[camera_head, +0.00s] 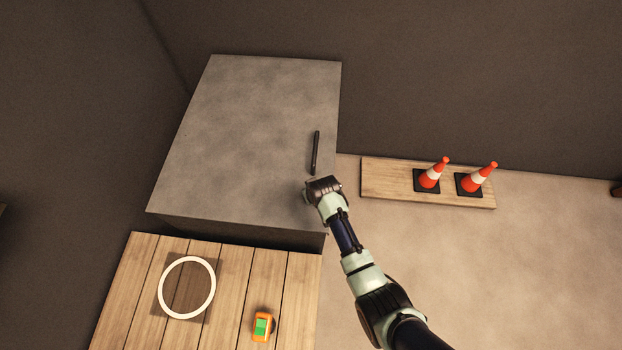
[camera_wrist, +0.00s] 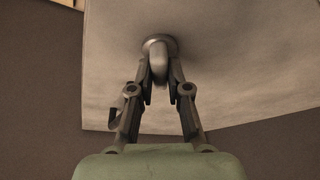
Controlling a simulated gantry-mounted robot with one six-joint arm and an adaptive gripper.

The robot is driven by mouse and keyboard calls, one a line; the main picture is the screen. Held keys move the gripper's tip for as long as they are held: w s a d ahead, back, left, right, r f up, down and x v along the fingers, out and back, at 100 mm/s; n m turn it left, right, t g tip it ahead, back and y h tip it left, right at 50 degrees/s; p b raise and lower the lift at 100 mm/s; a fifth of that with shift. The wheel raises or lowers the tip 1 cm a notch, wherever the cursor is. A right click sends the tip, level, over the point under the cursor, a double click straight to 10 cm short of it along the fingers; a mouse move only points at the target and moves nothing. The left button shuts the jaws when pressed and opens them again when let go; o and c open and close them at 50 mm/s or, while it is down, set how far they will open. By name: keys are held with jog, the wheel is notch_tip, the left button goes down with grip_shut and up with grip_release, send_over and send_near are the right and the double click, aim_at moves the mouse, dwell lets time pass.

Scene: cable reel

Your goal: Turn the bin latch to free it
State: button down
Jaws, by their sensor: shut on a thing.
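The grey bin (camera_head: 250,130) is a large box with a flat top and a dark bar handle (camera_head: 316,152) near its right edge. In the wrist view, the latch (camera_wrist: 158,58) is a metal lever on a round base, standing out from the pale bin surface (camera_wrist: 225,75). My gripper (camera_wrist: 160,82) has one finger on each side of the latch and is shut on it. In the head view, my gripper (camera_head: 322,187) is at the bin's right side, below the handle. The latch is hidden there.
A wooden platform (camera_head: 235,290) in front of the bin carries a white ring (camera_head: 161,297) and a small orange device with a green face (camera_head: 262,326). The floor below the cones is clear.

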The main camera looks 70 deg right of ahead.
jog(key=m+g, duration=0.1)
jog(key=m, duration=0.2)
jog(key=m+g, duration=0.1)
jog(key=m, duration=0.1)
jog(key=shift+w+m+h, duration=0.15)
jog(key=shift+m+h, duration=0.25)
jog(key=shift+m, duration=0.3)
jog(key=c, duration=1.1)
grip_release()
jog(key=shift+a+r, duration=0.1)
jog(key=v, duration=1.1)
jog(key=shift+a+r, duration=0.25)
jog(key=shift+r, duration=0.1)
